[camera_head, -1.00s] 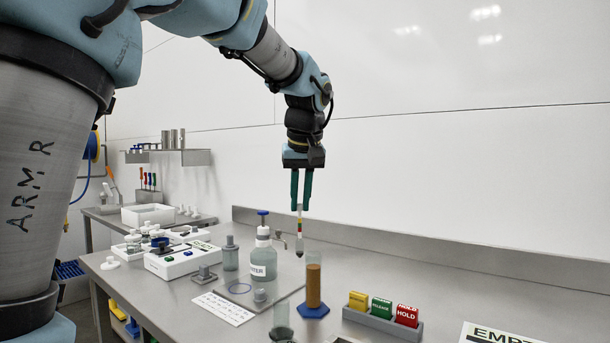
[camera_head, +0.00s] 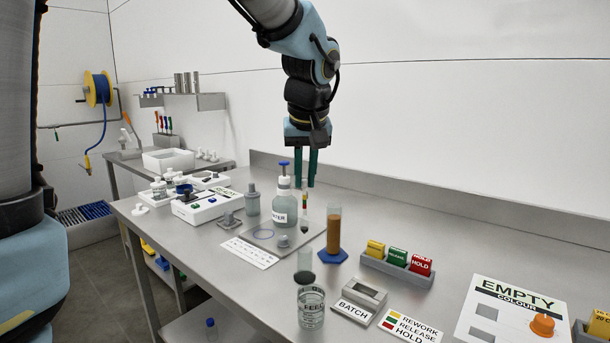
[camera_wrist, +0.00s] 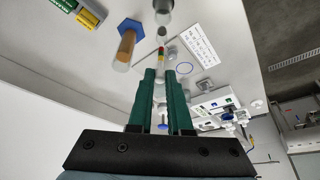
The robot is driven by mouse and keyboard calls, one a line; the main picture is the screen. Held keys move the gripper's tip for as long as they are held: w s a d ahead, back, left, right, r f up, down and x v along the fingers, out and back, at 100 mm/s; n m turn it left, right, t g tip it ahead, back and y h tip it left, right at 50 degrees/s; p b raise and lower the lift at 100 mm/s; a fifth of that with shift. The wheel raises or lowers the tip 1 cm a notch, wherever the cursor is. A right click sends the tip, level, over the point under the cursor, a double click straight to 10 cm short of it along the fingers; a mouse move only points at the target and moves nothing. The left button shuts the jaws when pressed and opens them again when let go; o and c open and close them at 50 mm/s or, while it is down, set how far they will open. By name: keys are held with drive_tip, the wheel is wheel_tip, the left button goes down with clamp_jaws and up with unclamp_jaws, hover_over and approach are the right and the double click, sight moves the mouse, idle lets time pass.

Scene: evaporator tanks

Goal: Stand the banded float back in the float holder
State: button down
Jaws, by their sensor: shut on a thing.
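The banded float (camera_head: 305,208) hangs upright below my gripper (camera_head: 305,184), with red, yellow and green bands and a dark bulb at its lower end. My gripper is shut on its pale upper stem. In the wrist view the bands of the float (camera_wrist: 161,55) show just beyond the fingertips (camera_wrist: 161,74). The float is above the bench, in front of the water bottle and left of the brown-filled cylinder. A clear tube with a dark bottom (camera_head: 305,262) stands nearer the front; I cannot tell for sure whether it is the float holder.
Close by stand the water bottle (camera_head: 287,208) and the brown-filled cylinder (camera_head: 333,232) on a blue foot. A beaker (camera_head: 311,308) stands at the front, beside the BATCH block (camera_head: 363,291). A rack of coloured blocks (camera_head: 398,263) is to the right. Bare bench lies behind it.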

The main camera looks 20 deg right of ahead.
sight(305, 221)
drive_tip(key=shift+f+b, duration=4.2)
drive_tip(key=shift+f, duration=1.05)
drive_tip(key=c, duration=0.8)
unclamp_jaws()
drive_tip(key=shift+o, duration=0.2)
drive_tip(key=v, duration=1.1)
